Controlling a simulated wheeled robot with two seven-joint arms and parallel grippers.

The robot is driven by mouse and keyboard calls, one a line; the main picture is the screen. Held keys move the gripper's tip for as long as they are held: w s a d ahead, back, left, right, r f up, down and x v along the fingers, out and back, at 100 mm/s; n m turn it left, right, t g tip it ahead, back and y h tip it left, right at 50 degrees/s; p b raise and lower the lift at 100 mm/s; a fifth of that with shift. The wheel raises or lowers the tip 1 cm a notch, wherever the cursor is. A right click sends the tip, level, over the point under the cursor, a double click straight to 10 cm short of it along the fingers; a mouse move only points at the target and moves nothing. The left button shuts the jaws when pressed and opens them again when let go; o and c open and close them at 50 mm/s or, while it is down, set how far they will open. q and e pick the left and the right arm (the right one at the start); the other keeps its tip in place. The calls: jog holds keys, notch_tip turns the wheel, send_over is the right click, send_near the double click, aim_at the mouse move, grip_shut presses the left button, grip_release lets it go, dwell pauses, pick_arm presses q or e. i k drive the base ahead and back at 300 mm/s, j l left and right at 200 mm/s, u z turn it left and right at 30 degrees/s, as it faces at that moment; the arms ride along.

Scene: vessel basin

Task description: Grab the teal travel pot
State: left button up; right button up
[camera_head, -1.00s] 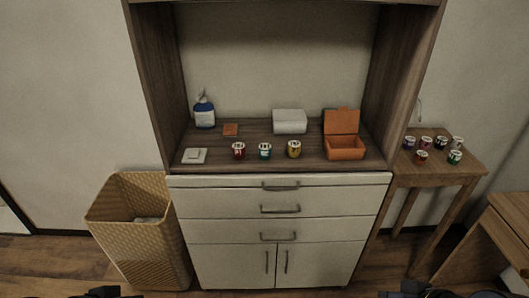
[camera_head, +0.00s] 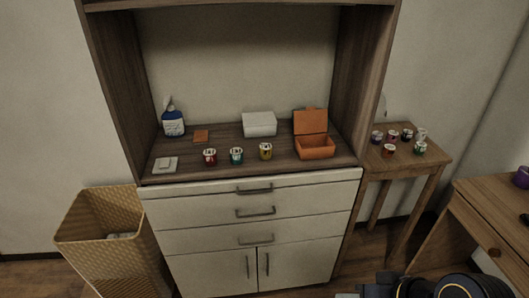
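A small teal pot (camera_head: 236,156) with a pale lid stands upright on the cabinet's wooden counter. A red pot (camera_head: 210,157) stands to its left and a yellow pot (camera_head: 265,151) to its right, with gaps between them. My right arm shows as dark parts at the bottom right edge, with what looks like its gripper (camera_head: 376,290) partly cut off by the frame, low in front of the cabinet and far from the teal pot. Its fingers cannot be made out. My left gripper is not in view.
A wicker basket (camera_head: 110,250) stands left; a side table (camera_head: 430,162) with several small pots stands right.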

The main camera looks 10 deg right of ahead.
aim_at(236, 156)
jog(key=i+j, duration=0.35)
jog(key=i+j+z, duration=0.1)
jog(key=i+j, duration=0.25)
jog(key=j, duration=0.25)
jog(key=i+j, duration=0.3)
jog(key=j, duration=0.15)
jog(key=i+j, duration=0.35)
jog(key=j, duration=0.15)
jog(key=z, duration=0.05)
